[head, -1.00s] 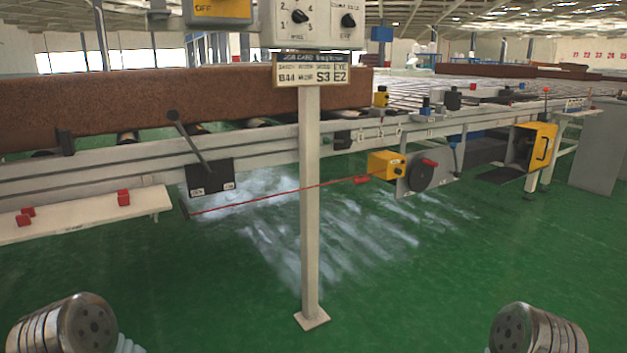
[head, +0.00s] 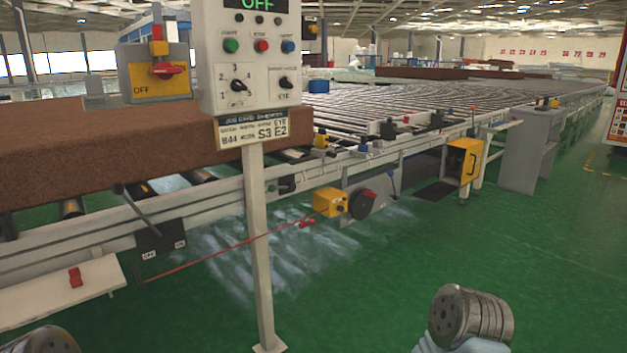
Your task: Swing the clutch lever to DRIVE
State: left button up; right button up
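The plate has two small white labels, too small to read surely. Neither gripper is in view. Only rounded metal parts of my arms show at the bottom edge, far from the lever.
A control post (head: 259,250) with a button panel (head: 246,65) stands in front of the rail, right of the lever. A red cord (head: 205,258) runs low along the front. A white shelf (head: 50,295) juts out at left. Green floor (head: 350,290) is open at right.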

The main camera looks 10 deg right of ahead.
aim_at(391, 174)
jog(key=i+l+u, duration=0.1)
jog(key=l, duration=0.25)
jog(key=i+l+u, duration=0.1)
jog(key=i+l, duration=0.25)
jog(key=i+l+u, duration=0.1)
jog(key=l, duration=0.3)
jog(key=i+l+u, duration=0.15)
jog(key=l, duration=0.25)
jog(key=i, duration=0.1)
